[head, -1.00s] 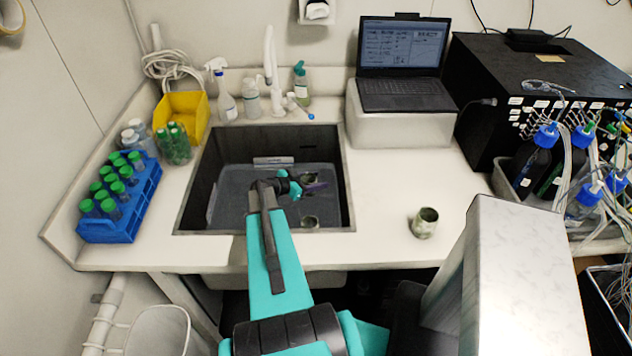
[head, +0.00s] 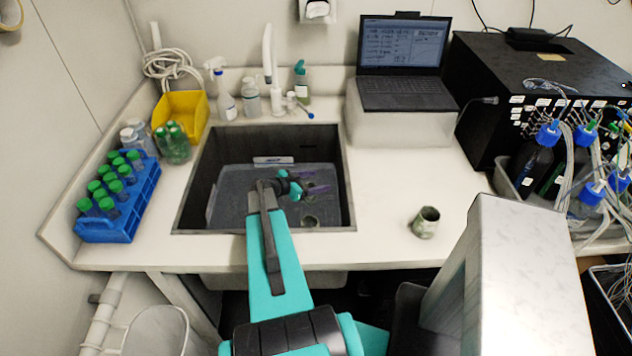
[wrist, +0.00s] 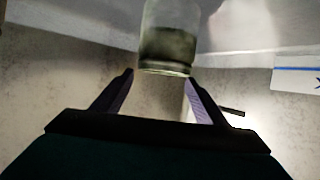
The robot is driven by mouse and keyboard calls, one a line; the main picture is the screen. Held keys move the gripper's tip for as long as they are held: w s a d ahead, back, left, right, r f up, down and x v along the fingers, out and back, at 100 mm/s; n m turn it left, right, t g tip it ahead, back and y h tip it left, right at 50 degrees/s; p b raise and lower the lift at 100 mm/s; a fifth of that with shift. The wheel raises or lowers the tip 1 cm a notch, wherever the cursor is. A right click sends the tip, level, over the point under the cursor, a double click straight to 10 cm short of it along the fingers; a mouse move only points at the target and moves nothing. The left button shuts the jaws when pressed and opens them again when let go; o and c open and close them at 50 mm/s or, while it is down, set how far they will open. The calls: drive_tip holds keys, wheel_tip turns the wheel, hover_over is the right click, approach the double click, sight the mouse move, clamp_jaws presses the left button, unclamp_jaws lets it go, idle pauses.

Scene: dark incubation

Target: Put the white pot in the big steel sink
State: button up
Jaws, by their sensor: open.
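My gripper (head: 315,184) is down inside the big steel sink (head: 222,180), and its purple fingers are spread apart. In the wrist view my gripper (wrist: 159,80) is open, with a pale pot with a dark grey-green band (wrist: 168,45) just beyond the fingertips. That pot is not clearly between them, and its top is cut off by the picture edge. Another mottled green-white pot (head: 425,223) stands on the counter right of the sink. No plain white pot is clear to see.
A blue rack with green-capped tubes (head: 118,198) and a yellow bin (head: 181,115) stand left of the sink. Bottles and a tap (head: 268,65) stand behind it. A laptop (head: 403,62) sits on a white block to the right. The sink's dark walls surround my gripper.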

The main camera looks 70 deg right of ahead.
drive_tip(key=shift+r+p, duration=0.7)
drive_tip(key=shift+p, duration=0.95)
drive_tip(key=shift+w+a+b, duration=0.35)
drive_tip(key=shift+a+b, duration=0.05)
drive_tip(key=shift+a, duration=0.05)
drive_tip(key=b+v, duration=0.4)
drive_tip(key=v, duration=0.7)
drive_tip(key=shift+r, duration=0.2)
drive_tip(key=shift+s+d+f, duration=0.1)
drive_tip(key=shift+s+d, duration=0.05)
drive_tip(key=shift+d, duration=0.1)
drive_tip(key=shift+p+x, duration=2.15)
drive_tip(key=shift+x, duration=3.3)
